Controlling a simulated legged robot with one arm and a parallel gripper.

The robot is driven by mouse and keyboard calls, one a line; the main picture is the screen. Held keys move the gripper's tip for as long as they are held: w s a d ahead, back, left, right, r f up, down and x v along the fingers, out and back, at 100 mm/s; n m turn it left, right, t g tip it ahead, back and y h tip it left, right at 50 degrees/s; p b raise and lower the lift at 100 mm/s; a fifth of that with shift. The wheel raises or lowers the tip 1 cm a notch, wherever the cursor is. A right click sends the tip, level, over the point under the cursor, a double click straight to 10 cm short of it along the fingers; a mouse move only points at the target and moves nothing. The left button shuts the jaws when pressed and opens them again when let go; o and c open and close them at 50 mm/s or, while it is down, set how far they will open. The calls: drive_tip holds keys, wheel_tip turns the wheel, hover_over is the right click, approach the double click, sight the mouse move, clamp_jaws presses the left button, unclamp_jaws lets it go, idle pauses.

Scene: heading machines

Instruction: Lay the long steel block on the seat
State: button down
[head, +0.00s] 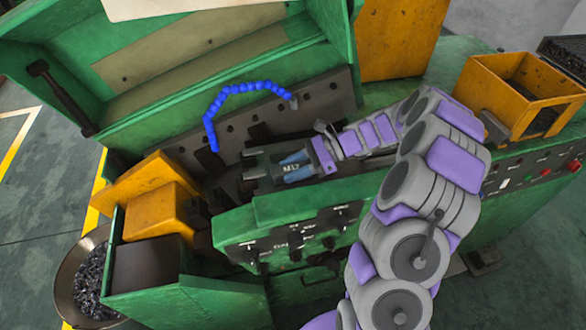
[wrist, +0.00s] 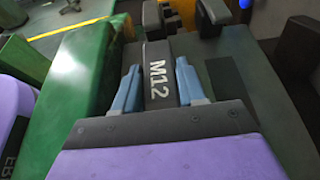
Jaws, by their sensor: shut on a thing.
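My gripper (head: 291,168) reaches into the green machine (head: 290,207) from the right. Its two blue fingers are shut on the sides of a dark grey steel block (wrist: 160,88) with white M12-like lettering on its top. The block lies lengthwise between the fingers, and its far end sticks out past the fingertips. In the head view the block (head: 291,167) is low over the dark machine bed. I cannot tell whether it touches a surface. The seat cannot be made out clearly; dark steel blocks (wrist: 211,14) show just beyond the block's far end in the wrist view.
A blue jointed hose (head: 233,91) arches over the bed behind my gripper. A raised green cover (head: 130,95) stands at the back. The green front wall with knobs is close in front. A yellow bin (head: 520,85) is at right, a bowl of dark pieces (head: 92,283) at lower left.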

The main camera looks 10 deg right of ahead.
drive_tip(key=c, duration=0.6)
unclamp_jaws()
drive_tip(key=shift+c, duration=0.2)
drive_tip(key=shift+d, duration=0.1)
drive_tip(key=p+v, duration=0.1)
drive_tip(key=v, duration=1.1)
drive_tip(key=s+a+r+n+g+h, duration=0.25)
drive_tip(key=s+a+r+n, duration=0.2)
drive_tip(key=s+a, duration=0.3)
drive_tip(key=s+a+r+n+g+h, duration=0.1)
drive_tip(key=s+a+r+n+h, duration=0.2)
drive_tip(key=s+a+n, duration=0.4)
drive_tip(key=s+d+f+n+t+h, duration=0.1)
drive_tip(key=s+n+h, duration=0.2)
drive_tip(key=s, duration=0.7)
drive_tip(key=s+d+f+n+h, duration=0.2)
drive_tip(key=s+h, duration=0.3)
drive_tip(key=s, duration=0.5)
drive_tip(key=shift+n+t, duration=0.35)
drive_tip(key=shift+n, duration=0.4)
